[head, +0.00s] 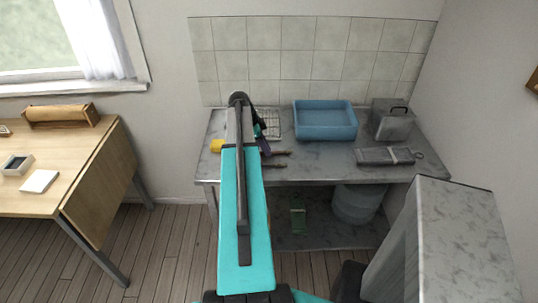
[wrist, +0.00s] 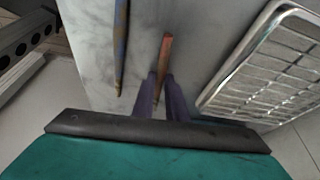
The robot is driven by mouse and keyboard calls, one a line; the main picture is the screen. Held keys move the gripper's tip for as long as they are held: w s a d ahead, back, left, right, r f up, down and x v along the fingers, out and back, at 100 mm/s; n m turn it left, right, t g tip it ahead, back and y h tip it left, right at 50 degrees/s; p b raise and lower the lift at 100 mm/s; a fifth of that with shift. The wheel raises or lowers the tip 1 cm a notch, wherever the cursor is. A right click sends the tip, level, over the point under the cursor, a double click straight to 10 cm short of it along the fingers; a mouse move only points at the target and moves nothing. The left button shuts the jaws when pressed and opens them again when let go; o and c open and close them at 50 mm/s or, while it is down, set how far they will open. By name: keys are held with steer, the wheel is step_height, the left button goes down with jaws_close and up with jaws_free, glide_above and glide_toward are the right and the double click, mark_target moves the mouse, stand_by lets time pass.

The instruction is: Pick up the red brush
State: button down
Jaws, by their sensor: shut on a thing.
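The red brush (wrist: 166,48) shows in the wrist view as a thin reddish-brown stick. It runs from between my fingers out over the grey marbled worktop. My gripper (wrist: 163,82), with purple fingers, is shut on the brush. The rest of the brush is hidden by the fingers and the dark bar of the gripper. I cannot tell whether the brush touches the worktop.
A blue and yellow brush (wrist: 121,45) lies left of the held one. A wire rack (wrist: 268,70) is close on the right. On the worktop (head: 310,172) stand a blue basin (head: 325,133), a grey metal box (head: 391,126), a dark flat item (head: 385,156) and a yellow object (head: 216,146).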

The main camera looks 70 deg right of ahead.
steer(key=shift+r, duration=0.2)
steer(key=shift+r+b, duration=0.8)
steer(key=shift+r, duration=0.6)
steer(key=s+a+r+b, duration=0.1)
steer(key=s+a+b, duration=0.3)
steer(key=a, duration=1)
steer(key=shift+s+a+r, duration=0.35)
steer(key=shift+s+r, duration=0.05)
steer(key=shift+s, duration=0.8)
